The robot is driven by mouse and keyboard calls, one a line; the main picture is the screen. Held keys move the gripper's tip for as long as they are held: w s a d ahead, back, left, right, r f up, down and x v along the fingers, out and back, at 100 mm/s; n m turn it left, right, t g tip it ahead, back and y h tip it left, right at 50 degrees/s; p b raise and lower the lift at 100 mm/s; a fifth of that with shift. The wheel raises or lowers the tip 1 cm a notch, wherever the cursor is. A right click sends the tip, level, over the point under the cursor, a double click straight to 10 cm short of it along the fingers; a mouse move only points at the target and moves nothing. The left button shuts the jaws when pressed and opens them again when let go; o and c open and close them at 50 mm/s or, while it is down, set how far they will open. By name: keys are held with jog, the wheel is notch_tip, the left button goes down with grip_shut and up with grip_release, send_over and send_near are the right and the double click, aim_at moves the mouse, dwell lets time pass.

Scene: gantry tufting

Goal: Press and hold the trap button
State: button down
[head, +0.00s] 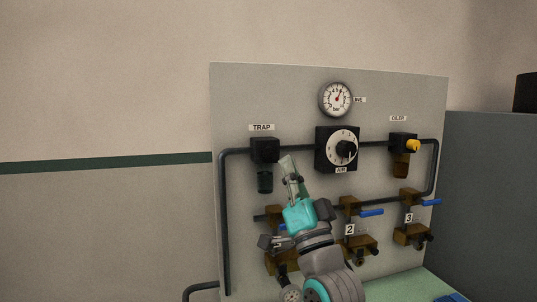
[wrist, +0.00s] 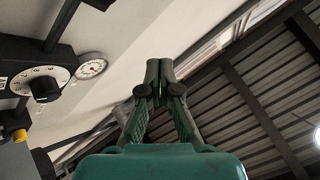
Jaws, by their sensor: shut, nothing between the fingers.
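The trap unit (head: 264,150) is a black block on the upper left of the grey panel, under a TRAP label (head: 261,127). A dark bowl (head: 265,182) hangs below the block. I cannot make out a separate button on it in the head view. My gripper (head: 287,160) is shut and empty, its tips pointing up just right of the trap block in the picture. I cannot tell how far in front of the panel they are. In the wrist view the closed fingers (wrist: 160,64) show against the wall and ceiling, touching nothing visible.
The panel (head: 330,210) also carries a pressure gauge (head: 337,99), the AIR dial (head: 343,149) and an oiler with a yellow knob (head: 413,146). Brass valves with blue handles (head: 372,212) sit lower down. A grey cabinet (head: 490,190) stands at right. The wall at left is clear.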

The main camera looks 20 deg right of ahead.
aim_at(270, 147)
jog(key=shift+w, duration=0.15)
jog(key=shift+w, duration=4.25)
jog(key=shift+w, duration=0.1)
jog(key=shift+w, duration=0.3)
jog(key=shift+w, duration=0.55)
dwell(0.3)
jog(key=shift+s, duration=0.15)
dwell(0.7)
jog(key=shift+s, duration=0.8)
jog(key=shift+s, duration=2.5)
